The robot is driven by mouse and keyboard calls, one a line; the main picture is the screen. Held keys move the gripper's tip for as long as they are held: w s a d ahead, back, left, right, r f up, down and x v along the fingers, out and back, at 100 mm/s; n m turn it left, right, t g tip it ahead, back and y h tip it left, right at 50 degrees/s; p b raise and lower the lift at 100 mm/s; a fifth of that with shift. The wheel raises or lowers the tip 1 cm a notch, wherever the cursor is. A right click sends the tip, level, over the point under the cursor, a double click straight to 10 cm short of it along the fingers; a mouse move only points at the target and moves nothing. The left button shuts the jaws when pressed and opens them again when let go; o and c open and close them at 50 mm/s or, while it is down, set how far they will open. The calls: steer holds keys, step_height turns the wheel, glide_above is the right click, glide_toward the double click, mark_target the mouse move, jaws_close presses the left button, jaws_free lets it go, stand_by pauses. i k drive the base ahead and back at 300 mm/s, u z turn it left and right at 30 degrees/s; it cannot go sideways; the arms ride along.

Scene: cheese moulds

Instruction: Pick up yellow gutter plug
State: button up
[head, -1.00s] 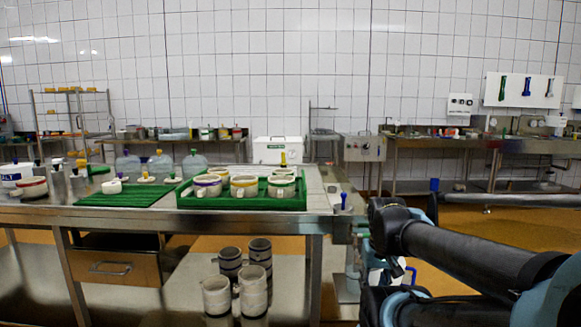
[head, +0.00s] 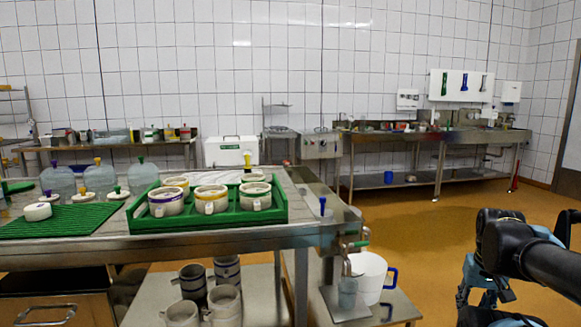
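A small upright piece with a yellow top (head: 247,158) stands at the back of the steel table, behind the green tray. It may be the yellow gutter plug, but it is too small to tell, and its foot is hidden. A similar plug with a blue handle (head: 322,205) stands near the table's right end. Black and light-blue links of my arm show at the right, well apart from the table. I cannot make out my gripper's fingers in the head view.
The green tray (head: 272,210) on the steel table (head: 130,250) holds several white moulds. Jugs with coloured knobs stand at the left. A white bucket (head: 370,275) stands on a low stand by the table's right end. Orange floor (head: 430,220) is open to the right.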

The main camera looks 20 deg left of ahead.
mark_target(247, 168)
steer(key=z, duration=0.6)
steer(key=i, duration=4)
steer(key=u, duration=1.75)
steer(key=i, duration=0.75)
steer(key=u, duration=0.05)
